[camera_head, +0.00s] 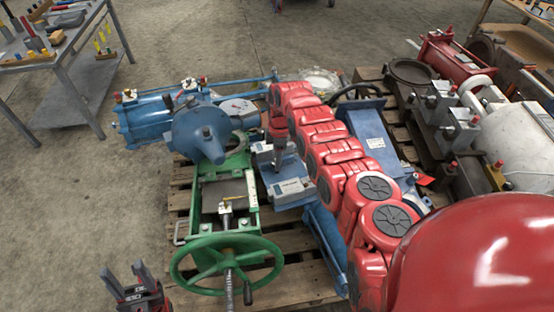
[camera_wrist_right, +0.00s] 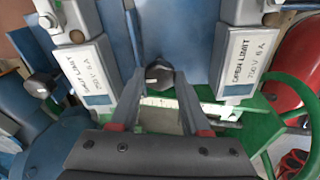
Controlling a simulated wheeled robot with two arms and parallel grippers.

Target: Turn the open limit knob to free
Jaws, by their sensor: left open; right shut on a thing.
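The open limit knob (camera_wrist_right: 160,75) is a round black knob with a small pale mark, just left of the white OPEN LIMIT label (camera_wrist_right: 247,57) in the right wrist view. My right gripper (camera_wrist_right: 160,84) is shut on it, a fingertip on each side. The knob's setting cannot be read. In the head view my red right arm reaches over the blue and green machine, and the knob cannot be made out there. My left gripper (camera_head: 138,268) is open and empty at the lower left, over the floor before the pallet.
A second black knob (camera_wrist_right: 42,85) sits beside another labelled box (camera_wrist_right: 84,68). A green handwheel (camera_head: 228,264) stands at the machine's near end. A blue actuator (camera_head: 150,118) lies at its far end. Another loaded pallet stands at the right.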

